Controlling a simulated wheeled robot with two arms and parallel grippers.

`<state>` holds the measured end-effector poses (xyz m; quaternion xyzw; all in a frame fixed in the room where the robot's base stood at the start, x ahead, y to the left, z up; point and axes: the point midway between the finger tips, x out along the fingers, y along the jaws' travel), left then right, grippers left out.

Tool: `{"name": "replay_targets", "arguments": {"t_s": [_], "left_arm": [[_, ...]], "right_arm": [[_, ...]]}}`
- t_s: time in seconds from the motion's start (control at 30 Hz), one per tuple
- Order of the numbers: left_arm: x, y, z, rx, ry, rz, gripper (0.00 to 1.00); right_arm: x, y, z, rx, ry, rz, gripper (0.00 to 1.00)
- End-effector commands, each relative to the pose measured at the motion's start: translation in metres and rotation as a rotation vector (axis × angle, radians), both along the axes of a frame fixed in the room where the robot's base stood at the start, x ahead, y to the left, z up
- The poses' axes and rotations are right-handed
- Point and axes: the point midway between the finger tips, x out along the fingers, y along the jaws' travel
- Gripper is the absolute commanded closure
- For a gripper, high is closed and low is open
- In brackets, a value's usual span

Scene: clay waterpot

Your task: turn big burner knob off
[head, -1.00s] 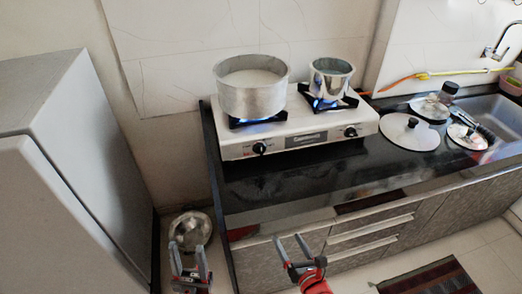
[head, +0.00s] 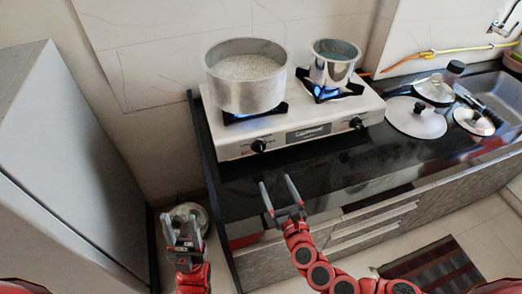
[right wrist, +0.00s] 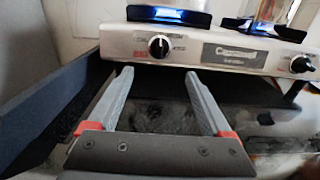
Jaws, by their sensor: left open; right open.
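The big burner knob (head: 258,146) is a black dial at the left of the stove's front panel, below the big pot (head: 246,84). It also shows in the right wrist view (right wrist: 158,46), its white mark near upright. A blue flame (head: 236,116) burns under the big pot. The small burner knob (head: 356,123) is at the panel's right. My right gripper (head: 278,188) is open and empty, in front of and below the big burner knob, apart from it. My left gripper (head: 182,229) is open and empty, low at the left, off the counter.
The white stove (head: 300,120) stands on a black counter (head: 300,172). A small pot (head: 334,64) sits over a lit flame. Lids (head: 415,118) lie at the right near the sink. A grey cabinet (head: 60,150) stands left. The counter before the stove is clear.

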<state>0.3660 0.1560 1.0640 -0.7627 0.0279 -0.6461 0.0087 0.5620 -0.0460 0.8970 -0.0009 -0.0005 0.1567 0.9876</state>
Motion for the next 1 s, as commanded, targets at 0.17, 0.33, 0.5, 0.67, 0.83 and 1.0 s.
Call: {"name": "replay_targets", "arguments": {"t_s": [0.17,0.33,0.5,0.67,0.83,1.0], "left_arm": [[0.000,0.000,0.003,0.000,0.000,0.000,0.50],[0.000,0.000,0.006,0.000,0.000,0.000,0.50],[0.000,0.000,0.007,0.000,0.000,0.000,0.50],[0.000,0.000,0.005,0.000,0.000,0.000,0.50],[0.000,0.000,0.004,0.000,0.000,0.000,0.50],[0.000,0.000,0.004,0.000,0.000,0.000,0.50]], "right_arm": [[0.040,0.013,0.004,0.006,-0.004,-0.003,0.16],[0.072,0.024,0.004,0.004,-0.004,-0.002,0.16],[0.101,0.033,0.003,0.004,-0.003,-0.004,0.16],[0.119,0.038,0.001,0.005,-0.003,-0.003,0.16],[0.128,0.042,0.002,0.004,-0.002,-0.001,0.16],[0.129,0.042,0.001,0.002,0.000,-0.001,0.16]]}}
